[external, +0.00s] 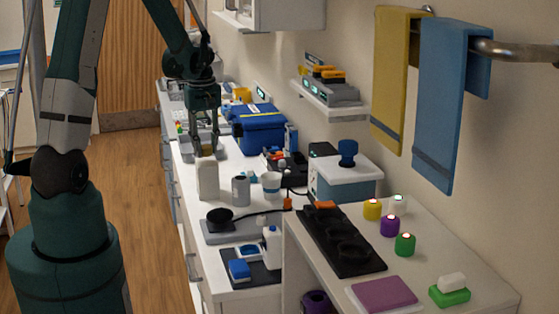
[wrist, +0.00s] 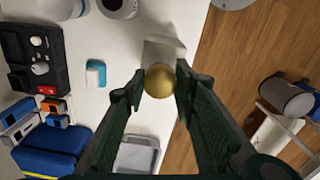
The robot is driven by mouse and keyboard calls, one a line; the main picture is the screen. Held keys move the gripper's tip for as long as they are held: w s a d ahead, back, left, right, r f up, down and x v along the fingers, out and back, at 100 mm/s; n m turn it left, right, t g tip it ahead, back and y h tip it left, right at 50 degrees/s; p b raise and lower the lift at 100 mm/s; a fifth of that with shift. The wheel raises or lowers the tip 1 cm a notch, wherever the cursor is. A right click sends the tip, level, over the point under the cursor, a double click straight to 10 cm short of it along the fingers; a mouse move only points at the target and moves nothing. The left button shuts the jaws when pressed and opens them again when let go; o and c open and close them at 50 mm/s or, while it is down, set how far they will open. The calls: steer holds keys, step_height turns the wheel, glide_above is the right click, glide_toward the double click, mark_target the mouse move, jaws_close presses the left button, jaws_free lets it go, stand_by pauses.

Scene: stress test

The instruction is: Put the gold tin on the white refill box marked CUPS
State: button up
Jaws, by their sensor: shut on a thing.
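My gripper (external: 205,146) points down over the white counter and is shut on the gold tin (wrist: 159,82). In the wrist view the tin sits between the two fingertips (wrist: 160,86). In the external view the tin (external: 207,150) shows only as a small gold patch between the fingers. A tall white box (external: 208,181) stands upright directly below it; its pale top also shows in the wrist view (wrist: 164,48), partly behind the tin. I cannot tell whether the tin touches the box. No CUPS lettering is readable.
A grey can (external: 241,191) and a white cup (external: 271,183) stand right of the box. A blue case (external: 257,130) sits behind on the counter. A grey tray (wrist: 139,153) lies near my gripper. The counter's edge drops to the wooden floor (wrist: 225,85) close beside the box.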

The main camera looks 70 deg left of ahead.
mark_target(205, 147)
steer(key=shift+f, duration=1.1)
steer(key=shift+f, duration=0.2)
steer(key=o, duration=0.8)
steer(key=shift+r, duration=0.2)
steer(key=shift+s+r, duration=0.1)
steer(key=shift+r, duration=5.9)
steer(key=shift+d, duration=0.1)
